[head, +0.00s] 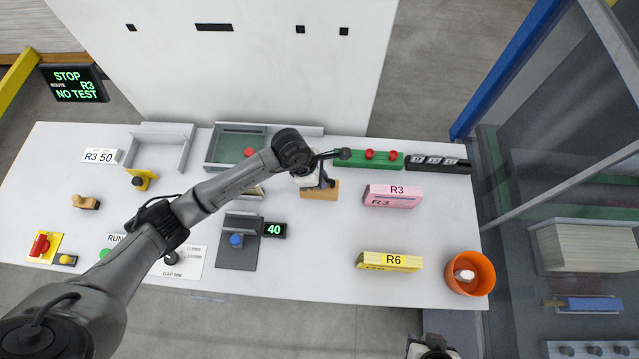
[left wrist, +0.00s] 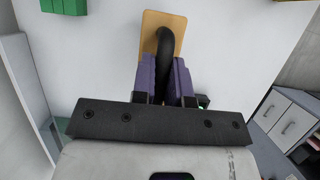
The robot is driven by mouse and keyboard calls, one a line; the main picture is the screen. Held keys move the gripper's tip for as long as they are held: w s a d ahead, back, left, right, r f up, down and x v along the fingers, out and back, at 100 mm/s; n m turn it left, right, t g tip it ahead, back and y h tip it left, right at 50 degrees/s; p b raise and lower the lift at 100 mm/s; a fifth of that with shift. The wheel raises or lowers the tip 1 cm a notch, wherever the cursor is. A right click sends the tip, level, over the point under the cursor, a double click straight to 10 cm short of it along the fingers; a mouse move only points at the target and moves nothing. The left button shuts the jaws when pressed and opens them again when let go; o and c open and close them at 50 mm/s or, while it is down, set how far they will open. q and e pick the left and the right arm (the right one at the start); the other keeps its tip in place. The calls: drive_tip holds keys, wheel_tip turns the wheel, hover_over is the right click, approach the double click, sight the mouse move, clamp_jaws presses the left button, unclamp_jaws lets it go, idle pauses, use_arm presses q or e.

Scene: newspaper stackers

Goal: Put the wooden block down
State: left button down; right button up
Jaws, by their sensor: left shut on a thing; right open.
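The wooden block (head: 322,194) is tan, with a black curved handle that shows in the left wrist view (left wrist: 165,42). In the head view it is at the middle of the white table, just below the green strip. My left gripper (head: 326,180) is over it, its purple fingers (left wrist: 165,82) shut on the handle. The block's tan plate (left wrist: 155,20) shows beyond the fingertips. I cannot tell whether its underside touches the table. My right gripper (head: 432,350) is partly cut off at the bottom edge of the head view, open, away from the block.
A green strip with red knobs (head: 369,159) is behind the block. A pink R3 bundle (head: 393,196) is to its right, a yellow R6 bundle (head: 390,261) and an orange bin (head: 484,268) nearer. A grey tray (head: 228,149) is to the left. The table (head: 320,250) is clear in front.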

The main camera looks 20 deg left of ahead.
use_arm(q)
wheel_tip(320, 180, down, 4)
drive_tip(key=shift+r+p, duration=0.2)
drive_tip(key=shift+p, duration=0.1)
drive_tip(key=shift+f, duration=0.2)
drive_tip(key=shift+f, duration=0.1)
drive_tip(key=c, duration=1.6)
unclamp_jaws()
drive_tip(key=shift+f, duration=0.1)
drive_tip(key=o, duration=0.5)
